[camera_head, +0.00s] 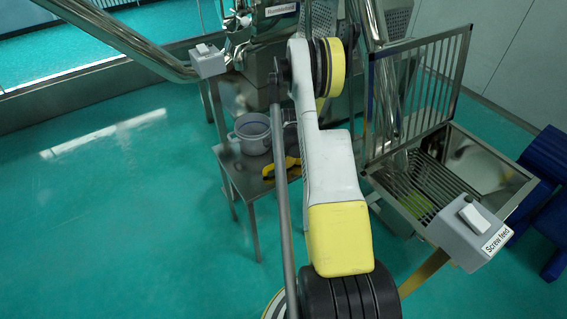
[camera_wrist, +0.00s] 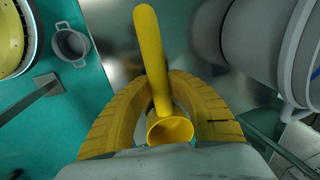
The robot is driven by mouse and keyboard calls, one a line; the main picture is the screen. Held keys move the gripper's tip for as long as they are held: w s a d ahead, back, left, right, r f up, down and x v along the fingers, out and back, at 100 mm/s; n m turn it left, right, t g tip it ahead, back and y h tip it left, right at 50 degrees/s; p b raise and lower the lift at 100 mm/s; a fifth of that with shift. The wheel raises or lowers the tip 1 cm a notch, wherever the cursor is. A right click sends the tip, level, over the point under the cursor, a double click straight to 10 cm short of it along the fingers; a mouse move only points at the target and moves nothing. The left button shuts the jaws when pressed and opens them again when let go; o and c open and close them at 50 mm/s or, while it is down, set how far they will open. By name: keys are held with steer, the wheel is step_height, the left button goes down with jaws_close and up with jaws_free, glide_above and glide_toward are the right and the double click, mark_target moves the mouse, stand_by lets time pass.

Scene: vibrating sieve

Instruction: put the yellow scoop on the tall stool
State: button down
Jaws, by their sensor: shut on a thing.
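The yellow scoop (camera_wrist: 152,50) has a long rounded handle and a cup-like end, seen in the wrist view. My gripper (camera_wrist: 160,84) is shut on its handle, one curved yellow finger on each side. The handle extends over a shiny metal top. In the head view a metal stool (camera_head: 236,172) stands left of my arm, and yellow parts at my gripper (camera_head: 283,168) show low over its top, partly hidden by my arm. I cannot tell whether the scoop touches the top, nor separate scoop from fingers there.
A grey pot (camera_head: 252,134) stands on the stool, close on the right in the wrist view (camera_wrist: 265,50). Another small grey pot (camera_wrist: 72,45) shows at the left over the floor. The left floor is clear.

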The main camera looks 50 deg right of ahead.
steer(key=c, duration=1.3)
jaws_free()
steer(key=shift+f, duration=0.1)
steer(key=shift+c, duration=0.2)
step_height(320, 180, up, 12)
steer(key=s+p, duration=0.2)
steer(key=p, duration=0.4)
steer(key=w+a+r+n+t, duration=0.25)
steer(key=a+r+n, duration=0.65)
steer(key=a+r, duration=1.2)
steer(key=s+a+r+n+t, duration=0.1)
steer(key=s+a+r+n, duration=0.3)
steer(key=a, duration=0.6)
steer(key=s+a+r+n+t, duration=0.1)
steer(key=s+a+r+n, duration=0.4)
steer(key=s+a+n, duration=0.3)
steer(key=shift+s+a+r+y, duration=0.15)
steer(key=shift+s+a+y, duration=0.15)
steer(key=shift+s+a, duration=0.95)
